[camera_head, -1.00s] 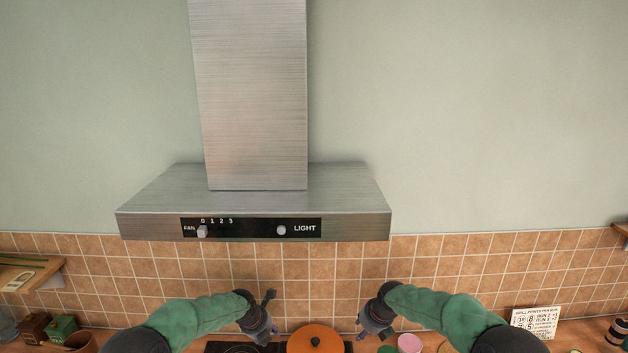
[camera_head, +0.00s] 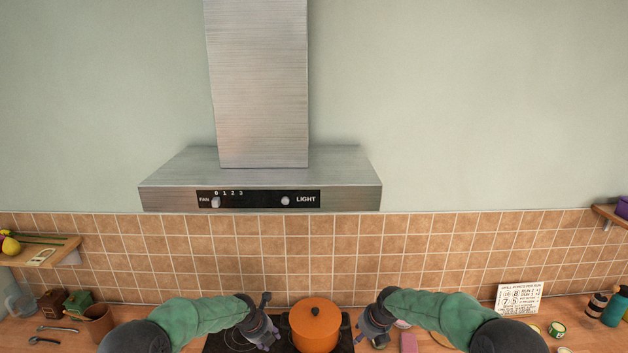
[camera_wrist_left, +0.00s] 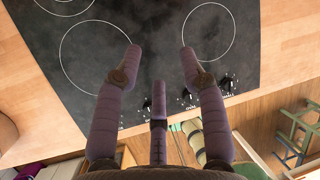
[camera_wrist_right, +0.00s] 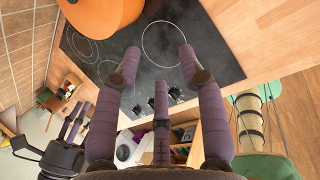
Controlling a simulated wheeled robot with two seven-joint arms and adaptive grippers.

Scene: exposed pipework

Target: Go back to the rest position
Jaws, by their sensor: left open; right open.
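My left gripper (camera_head: 266,322) is in the lower middle of the head view, left of the orange pot. In the left wrist view its purple fingers (camera_wrist_left: 160,52) are spread and empty above the black hob (camera_wrist_left: 85,75). My right gripper (camera_head: 372,332) is right of the pot in the head view. In the right wrist view its fingers (camera_wrist_right: 158,55) are spread and empty, over the hob's front part with its knobs. Both arms reach in from the lower corners of the head view.
An orange lidded pot (camera_head: 314,325) stands on the hob between my grippers. A steel range hood (camera_head: 260,165) hangs above on the wall. A calendar card (camera_head: 519,298), bottles and jars stand on the right counter; a wooden shelf (camera_head: 40,250) is at left.

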